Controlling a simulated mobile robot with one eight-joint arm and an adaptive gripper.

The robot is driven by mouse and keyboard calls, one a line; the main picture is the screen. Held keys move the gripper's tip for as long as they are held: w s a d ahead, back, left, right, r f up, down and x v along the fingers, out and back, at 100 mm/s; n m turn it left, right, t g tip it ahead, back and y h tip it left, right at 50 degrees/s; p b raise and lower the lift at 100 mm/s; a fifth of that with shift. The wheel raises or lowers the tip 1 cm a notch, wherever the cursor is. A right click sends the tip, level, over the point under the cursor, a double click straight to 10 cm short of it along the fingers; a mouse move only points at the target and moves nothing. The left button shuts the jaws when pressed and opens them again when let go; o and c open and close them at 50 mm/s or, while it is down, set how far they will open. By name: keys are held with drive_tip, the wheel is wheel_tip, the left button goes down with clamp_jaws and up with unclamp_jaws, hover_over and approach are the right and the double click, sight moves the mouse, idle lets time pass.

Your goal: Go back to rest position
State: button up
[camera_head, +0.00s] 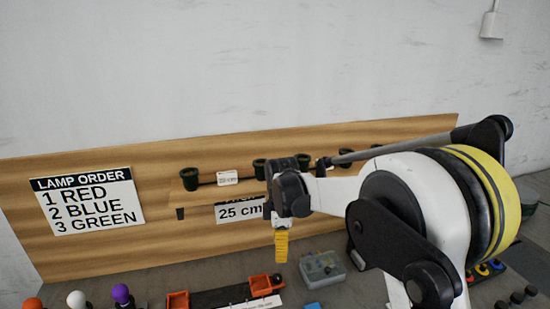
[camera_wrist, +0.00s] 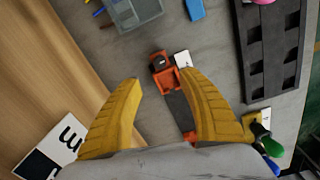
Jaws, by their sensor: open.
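My gripper (camera_head: 281,246) hangs above the back of the bench in the head view, its yellow fingers pointing down. In the wrist view my gripper (camera_wrist: 165,103) shows two yellow fingers spread wide apart, with nothing held between them. Below it is a black and orange holder (camera_wrist: 166,78), with a dark piece in its orange end. The same holder (camera_head: 230,295) shows in the head view at the front edge. My arm covers part of the shelf and the right side of the bench.
A wooden back panel (camera_head: 110,165) carries a lamp order sign (camera_head: 88,200), a shelf (camera_head: 205,192) with several dark green cups and a 25 cm sign (camera_head: 240,210). A grey bin (camera_head: 322,270) stands right of the holder. Coloured knobs (camera_head: 76,299) stand front left. A black rack (camera_wrist: 272,50) lies right.

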drive_tip(key=s+d+r+m+t, duration=0.3)
drive_tip(key=s+d+r+m, duration=0.5)
drive_tip(key=s+d+r, duration=0.3)
drive_tip(key=s+d+m+t, duration=0.2)
drive_tip(key=s+m, duration=0.3)
drive_tip(key=s, duration=0.3)
drive_tip(key=s+d+m+t, duration=0.2)
drive_tip(key=s+d+m, duration=0.2)
drive_tip(key=s, duration=0.3)
drive_tip(key=shift+s+d+m, duration=0.25)
drive_tip(key=shift+s+m, duration=0.15)
drive_tip(key=shift+m, duration=0.4)
drive_tip(key=shift+f, duration=0.1)
